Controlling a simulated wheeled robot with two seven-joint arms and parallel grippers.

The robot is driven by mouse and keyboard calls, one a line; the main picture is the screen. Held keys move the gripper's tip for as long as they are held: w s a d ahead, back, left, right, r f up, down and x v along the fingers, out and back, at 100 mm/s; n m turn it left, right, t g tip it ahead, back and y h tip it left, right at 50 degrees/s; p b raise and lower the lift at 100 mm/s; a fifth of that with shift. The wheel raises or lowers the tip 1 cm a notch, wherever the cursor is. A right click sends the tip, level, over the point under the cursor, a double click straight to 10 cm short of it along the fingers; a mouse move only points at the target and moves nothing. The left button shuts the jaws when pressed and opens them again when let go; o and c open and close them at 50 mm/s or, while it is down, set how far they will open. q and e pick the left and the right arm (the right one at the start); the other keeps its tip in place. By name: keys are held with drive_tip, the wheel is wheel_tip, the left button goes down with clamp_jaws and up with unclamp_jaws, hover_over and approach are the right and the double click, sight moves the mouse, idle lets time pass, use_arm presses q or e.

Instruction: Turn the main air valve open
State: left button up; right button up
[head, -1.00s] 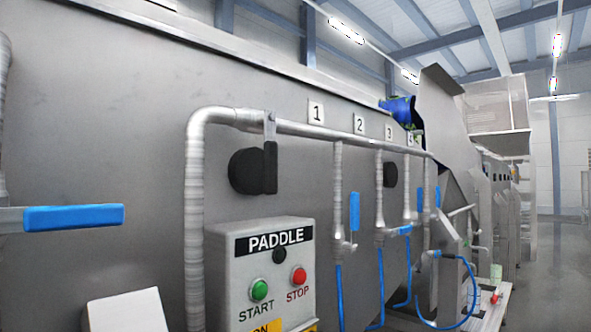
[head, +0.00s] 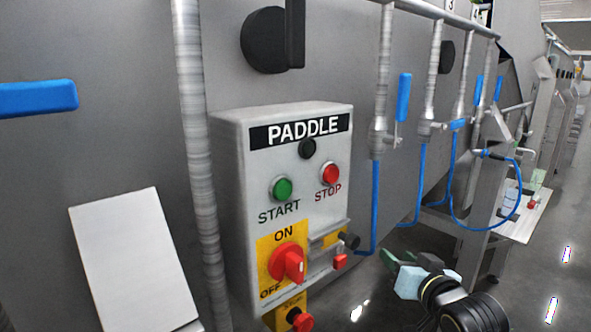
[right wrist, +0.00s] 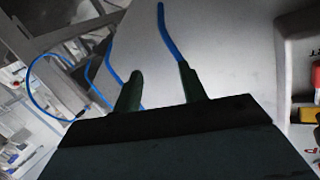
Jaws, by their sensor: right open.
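No handle in view carries a readable air label, so I cannot tell for sure which is the main air valve. A black lever handle (head: 295,32) hangs down at the top of the head view, beside a black round knob (head: 265,40); the lever's upper end is cut off. Blue lever handles show on the drop pipes (head: 404,97) and at the left edge (head: 38,98). My right gripper (head: 405,256) is low at the right, well below the levers. In the right wrist view my right gripper (right wrist: 158,75) has its fingers apart with nothing between them. My left gripper is not in view.
The grey PADDLE control box (head: 235,205) juts out from the machine wall, left of my right gripper, with buttons and a red rotary switch (head: 287,264). Blue hoses (head: 376,205) hang from the pipes. A white panel (head: 132,262) is at lower left. Open floor lies at right.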

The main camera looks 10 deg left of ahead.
drive_tip(key=s+a+r+n+t+y, duration=0.1)
drive_tip(key=s+r, duration=0.1)
drive_tip(key=r, duration=0.5)
drive_tip(key=s+a+r+y, duration=0.1)
drive_tip(key=a+r+y, duration=0.1)
drive_tip(key=r, duration=0.4)
drive_tip(key=n+g+y+p, duration=0.2)
drive_tip(key=n+y+p, duration=0.3)
drive_tip(key=n+y, duration=0.3)
approach(299, 36)
drive_tip(key=p+x, duration=0.1)
drive_tip(key=x, duration=0.9)
drive_tip(key=shift+w+a+r, duration=0.15)
drive_tip(key=shift+w+a, duration=0.1)
drive_tip(key=shift+w, duration=0.05)
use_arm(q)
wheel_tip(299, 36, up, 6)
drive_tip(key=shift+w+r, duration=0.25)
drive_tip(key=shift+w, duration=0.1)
use_arm(e)
clamp_jaws()
